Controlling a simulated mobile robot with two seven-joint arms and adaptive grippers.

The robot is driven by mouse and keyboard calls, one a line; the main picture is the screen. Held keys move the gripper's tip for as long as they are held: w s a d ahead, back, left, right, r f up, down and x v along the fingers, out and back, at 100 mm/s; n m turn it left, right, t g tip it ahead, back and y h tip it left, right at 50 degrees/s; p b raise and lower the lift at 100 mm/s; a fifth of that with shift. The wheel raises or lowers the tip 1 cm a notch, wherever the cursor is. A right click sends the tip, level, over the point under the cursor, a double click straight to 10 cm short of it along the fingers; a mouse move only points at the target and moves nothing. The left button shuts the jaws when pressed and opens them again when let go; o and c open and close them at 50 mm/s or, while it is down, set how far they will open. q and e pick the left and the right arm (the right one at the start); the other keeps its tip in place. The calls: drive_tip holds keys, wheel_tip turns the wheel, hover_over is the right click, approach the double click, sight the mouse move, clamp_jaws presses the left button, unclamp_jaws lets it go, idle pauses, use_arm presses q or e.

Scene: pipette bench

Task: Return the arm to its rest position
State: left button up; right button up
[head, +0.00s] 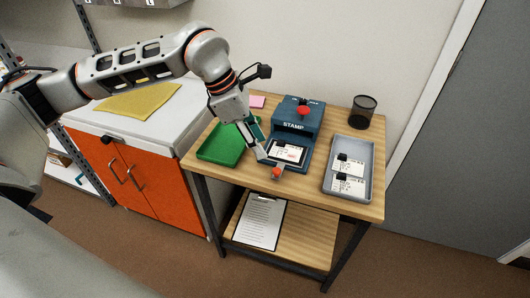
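My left arm reaches in from the left over the wooden table. Its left gripper (262,152) points down between the green tray and the blue stamp machine, beside the left edge of a white card with a dark frame (287,153). The card lies on the bed of the stamp machine (297,118). I cannot tell whether the fingers touch the card or how far apart they are. My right gripper is not in view.
A green tray (217,148) stands left on the wooden table (312,191). A grey tray (330,183) with white cards (348,184) stands right. A black mesh cup (361,111) is behind it. An orange cabinet (150,185) stands left. A clipboard (260,222) lies on the lower shelf.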

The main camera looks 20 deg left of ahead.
use_arm(q)
drive_tip(key=shift+s+a+r, duration=0.15)
drive_tip(key=shift+a+r, duration=0.05)
drive_tip(key=shift+r, duration=0.4)
